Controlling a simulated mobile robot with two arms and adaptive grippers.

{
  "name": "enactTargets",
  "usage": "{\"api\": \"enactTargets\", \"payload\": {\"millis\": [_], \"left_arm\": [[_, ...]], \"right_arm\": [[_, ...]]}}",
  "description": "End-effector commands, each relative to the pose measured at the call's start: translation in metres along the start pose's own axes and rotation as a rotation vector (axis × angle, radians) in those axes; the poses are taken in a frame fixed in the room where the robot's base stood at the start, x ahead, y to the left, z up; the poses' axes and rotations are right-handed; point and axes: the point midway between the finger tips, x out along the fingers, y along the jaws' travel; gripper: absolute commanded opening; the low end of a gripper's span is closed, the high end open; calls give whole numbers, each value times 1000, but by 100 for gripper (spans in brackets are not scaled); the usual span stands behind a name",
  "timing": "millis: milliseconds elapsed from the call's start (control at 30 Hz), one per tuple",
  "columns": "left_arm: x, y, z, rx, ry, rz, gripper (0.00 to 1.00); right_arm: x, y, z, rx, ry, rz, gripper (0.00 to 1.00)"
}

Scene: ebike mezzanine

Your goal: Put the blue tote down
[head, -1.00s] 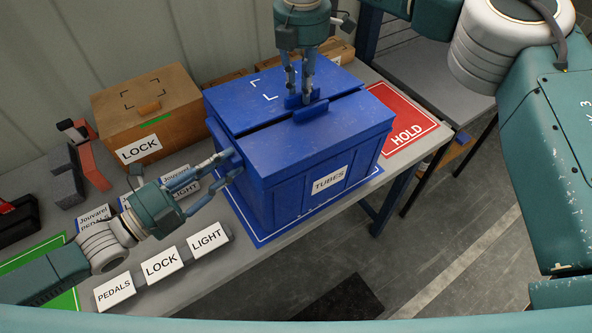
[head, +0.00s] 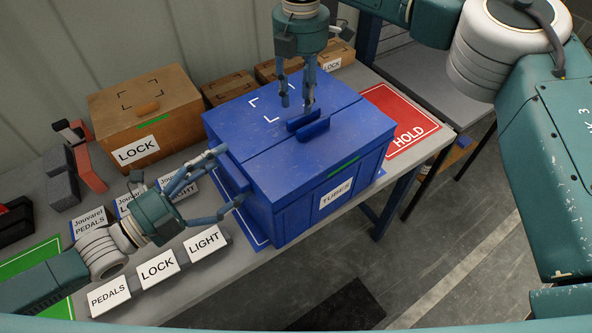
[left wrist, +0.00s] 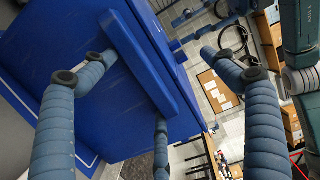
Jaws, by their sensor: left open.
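The blue tote (head: 290,195), labelled TUBES, sits with its lid closed on the blue mat (head: 247,226) on the table, and the mat shows past its edges. My left gripper (head: 231,177) is open at the tote's left side, its fingers spread near the side handle. In the left wrist view the tote's wall and side handle (left wrist: 140,62) show close to the spread fingers; I cannot tell whether any finger touches. My right gripper (head: 297,103) is above the lid, its fingers apart just behind the twin lid grips (head: 308,125), seemingly empty.
A brown LOCK box (head: 150,115) and smaller brown boxes (head: 228,88) stand along the wall. The red HOLD mat (head: 402,122) is bare at the right. Label blocks (head: 158,268) line the front edge, and a green mat (head: 35,265) lies at the left.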

Motion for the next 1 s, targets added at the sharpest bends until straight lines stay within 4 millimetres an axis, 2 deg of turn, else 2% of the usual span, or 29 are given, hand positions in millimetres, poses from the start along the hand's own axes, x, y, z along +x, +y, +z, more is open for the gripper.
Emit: {"api": "enactTargets", "payload": {"millis": [33, 467, 1000], "left_arm": [[2, -10, -1, -2, 5, -22, 81], [-4, -8, 0, -3, 3, -19, 81], [-69, -4, 0, -8, 2, -7, 81]], "right_arm": [[-1, 0, 0, 1, -1, 0, 36], [-1, 0, 1, 2, -1, 1, 36], [-1, 0, 1, 2, -1, 1, 36]]}}
